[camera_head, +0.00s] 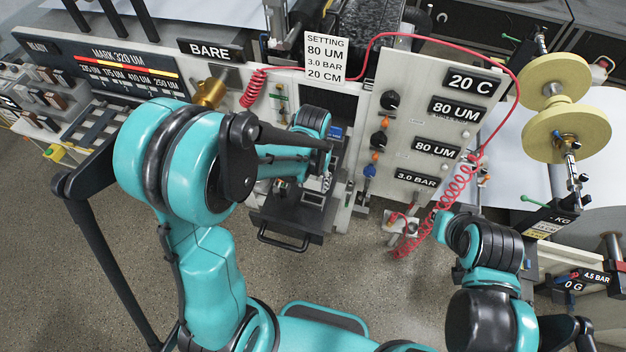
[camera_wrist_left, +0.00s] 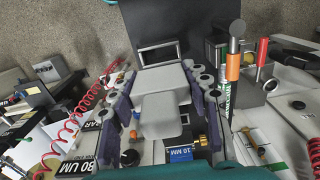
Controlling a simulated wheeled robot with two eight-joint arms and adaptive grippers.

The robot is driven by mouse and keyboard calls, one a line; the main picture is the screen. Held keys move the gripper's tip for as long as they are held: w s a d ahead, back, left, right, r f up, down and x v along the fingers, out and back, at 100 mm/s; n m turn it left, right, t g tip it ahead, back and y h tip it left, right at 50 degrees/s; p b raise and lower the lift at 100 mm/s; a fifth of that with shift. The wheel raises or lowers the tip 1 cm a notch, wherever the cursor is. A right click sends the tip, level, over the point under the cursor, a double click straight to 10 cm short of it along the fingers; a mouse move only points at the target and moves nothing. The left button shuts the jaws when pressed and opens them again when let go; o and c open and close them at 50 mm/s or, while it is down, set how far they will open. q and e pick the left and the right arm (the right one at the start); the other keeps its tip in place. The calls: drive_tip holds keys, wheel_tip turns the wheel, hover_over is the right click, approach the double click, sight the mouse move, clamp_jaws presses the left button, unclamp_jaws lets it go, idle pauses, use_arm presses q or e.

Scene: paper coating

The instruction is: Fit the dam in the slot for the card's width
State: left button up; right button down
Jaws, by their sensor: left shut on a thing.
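My left gripper (camera_head: 325,182) is over the narrow bay in the middle of the machine, partly hidden by its own arm. In the left wrist view its two dark, linked fingers (camera_wrist_left: 162,105) stand on either side of a pale grey T-shaped block, which seems to be the dam (camera_wrist_left: 160,78), and are shut on it. A blue label reading 10 MM (camera_wrist_left: 181,155) shows just below the block. The slot itself is hidden, so I cannot tell whether the block is seated. My right arm is at the lower right, with no fingers clearly visible.
A setting card (camera_head: 326,60) reads 80 UM, 3.0 BAR, 20 CM. A black tray with a handle (camera_head: 284,240) projects below the bay. A panel with knobs (camera_head: 430,120) and a coiled red hose (camera_head: 440,205) stand to the right. The floor in front is clear.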

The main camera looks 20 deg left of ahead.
sight(313, 195)
use_arm(q)
drive_tip(key=shift+s+f+b, duration=0.15)
drive_tip(key=shift+f+b, duration=0.55)
drive_tip(key=shift+b, duration=0.05)
wheel_tip(313, 195, down, 4)
drive_tip(key=b, duration=0.4)
drive_tip(key=shift+f, duration=0.2)
drive_tip(key=shift+b, duration=0.5)
idle(0.9)
drive_tip(key=shift+f+b, duration=0.8)
drive_tip(key=shift+f, duration=0.05)
drive_tip(key=o, duration=1.4)
drive_tip(key=shift+r, duration=0.1)
